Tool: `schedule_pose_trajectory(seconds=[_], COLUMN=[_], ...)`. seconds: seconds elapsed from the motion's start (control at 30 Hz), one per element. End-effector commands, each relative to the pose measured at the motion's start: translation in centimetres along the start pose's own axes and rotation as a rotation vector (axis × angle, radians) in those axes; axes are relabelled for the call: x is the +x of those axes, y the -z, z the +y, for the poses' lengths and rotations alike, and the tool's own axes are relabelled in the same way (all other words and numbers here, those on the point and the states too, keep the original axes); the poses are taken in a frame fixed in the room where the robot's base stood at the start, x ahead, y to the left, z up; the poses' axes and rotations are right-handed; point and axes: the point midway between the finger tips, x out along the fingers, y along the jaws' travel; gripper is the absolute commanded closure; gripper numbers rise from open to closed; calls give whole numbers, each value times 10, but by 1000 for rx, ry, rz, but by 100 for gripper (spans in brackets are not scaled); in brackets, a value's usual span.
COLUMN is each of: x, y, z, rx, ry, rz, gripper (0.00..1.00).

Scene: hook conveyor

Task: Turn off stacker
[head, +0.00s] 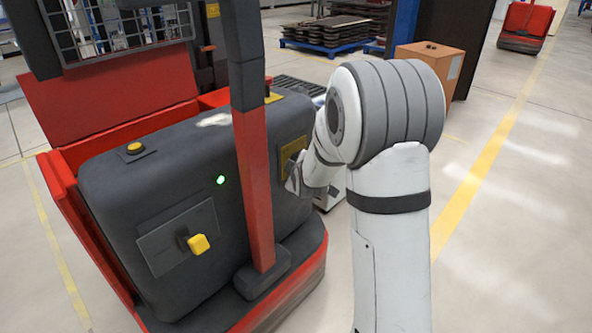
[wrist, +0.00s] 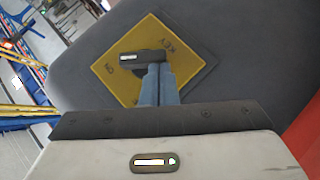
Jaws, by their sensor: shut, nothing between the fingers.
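The stacker (head: 170,185) is a red and dark grey machine on the left in the head view. A green light (head: 220,180) is lit on its grey body. On its right side is a yellow plate (head: 288,151), also in the wrist view (wrist: 180,35), marked KEY and ON. A black key switch (wrist: 142,57) lies across the plate, its white-marked end to the left, near ON. My gripper (wrist: 158,72) is shut and empty, with its fingertips at or very near the switch; contact is unclear. In the head view my gripper (head: 293,178) is partly hidden behind my wrist.
A red mast post (head: 258,190) rises in front of the stacker body. A yellow knob (head: 198,244), a round yellow button (head: 134,148) and a red button (head: 268,82) are also on it. A cardboard box (head: 430,65) stands behind. Floor to the right is clear.

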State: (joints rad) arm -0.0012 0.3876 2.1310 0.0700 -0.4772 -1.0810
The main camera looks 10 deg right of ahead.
Motion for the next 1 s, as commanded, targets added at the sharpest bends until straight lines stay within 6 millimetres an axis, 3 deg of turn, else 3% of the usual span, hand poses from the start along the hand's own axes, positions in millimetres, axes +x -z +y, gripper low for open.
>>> schedule_pose_trajectory(seconds=[1.0], x=[6], y=[-4], z=[-5], rx=[-226], ry=[-229], rz=[-3], gripper=[100])
